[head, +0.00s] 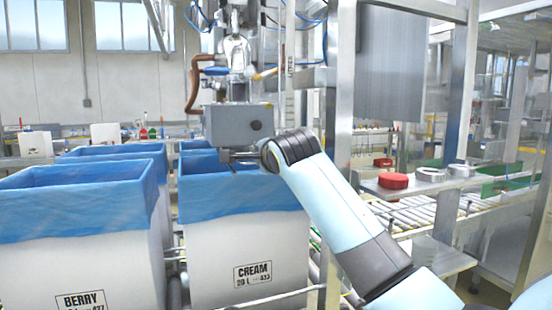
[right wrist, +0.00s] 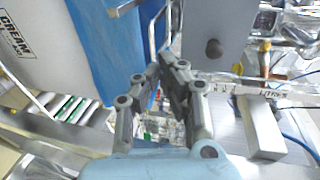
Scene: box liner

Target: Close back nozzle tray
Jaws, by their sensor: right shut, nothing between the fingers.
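A grey box-shaped unit (head: 231,127) with a dark round knob hangs under the filling nozzle (head: 236,55) in the head view. The unit also shows at the top of the right wrist view (right wrist: 215,30). I cannot tell for sure which part is the back nozzle tray. My right arm reaches in from the right, and its gripper (head: 238,157) is just below the grey unit, partly hidden by the wrist. In the right wrist view my right gripper (right wrist: 166,70) is shut and empty. Whether it touches the unit is unclear. My left gripper is out of view.
A blue-lined white box marked CREAM (head: 250,245) stands below the unit. A BERRY box (head: 75,255) stands to its left, with more lined boxes behind. A steel post (head: 338,130) and a shelf with a red lid (head: 393,181) are at right.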

